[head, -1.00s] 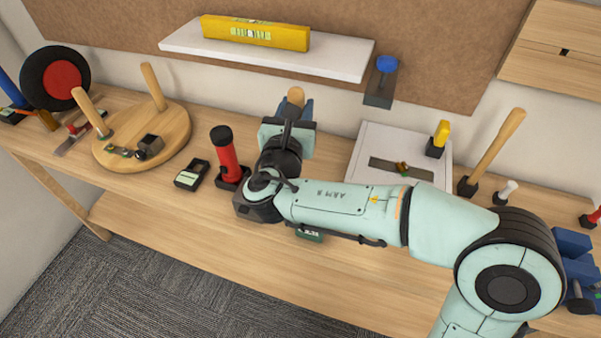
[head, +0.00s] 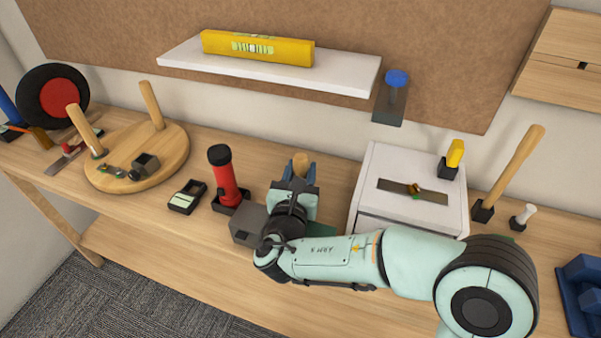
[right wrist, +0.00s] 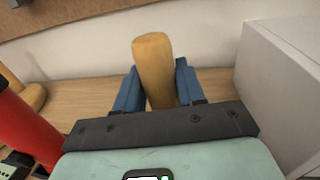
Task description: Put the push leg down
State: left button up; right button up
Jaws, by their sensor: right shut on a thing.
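The push leg, a tan wooden peg with a rounded top (head: 300,162), stands roughly upright in my right gripper (head: 298,173). In the right wrist view the leg (right wrist: 153,62) sits between the blue fingers of the right gripper (right wrist: 157,88), which are shut on it. Its lower end is hidden behind the gripper body, so I cannot tell whether it touches the bench. A round wooden seat (head: 172,165) with two similar legs upright on it lies at the left of the bench. My left gripper is not in view.
A red flashlight (head: 222,172) in a dark holder stands just left of the gripper. A white box (head: 375,170) stands close on the right. A white shelf (head: 270,70) with a yellow level hangs above. Bare bench (head: 150,225) lies along the front edge.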

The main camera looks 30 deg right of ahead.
jog(key=shift+f, duration=0.1)
jog(key=o, duration=1.2)
jog(key=shift+c, duration=0.2)
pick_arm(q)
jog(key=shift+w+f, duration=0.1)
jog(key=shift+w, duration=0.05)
pick_arm(e)
jog(key=shift+s+a+r, duration=0.2)
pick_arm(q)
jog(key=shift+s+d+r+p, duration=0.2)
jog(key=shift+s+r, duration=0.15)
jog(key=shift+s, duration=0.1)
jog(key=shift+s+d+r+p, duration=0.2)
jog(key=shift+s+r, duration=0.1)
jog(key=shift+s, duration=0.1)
pick_arm(e)
jog(key=v, duration=1.1)
jog(key=shift+s+a, duration=0.15)
jog(key=shift+s, duration=0.05)
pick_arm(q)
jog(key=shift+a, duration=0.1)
pick_arm(e)
jog(key=shift+f, duration=0.1)
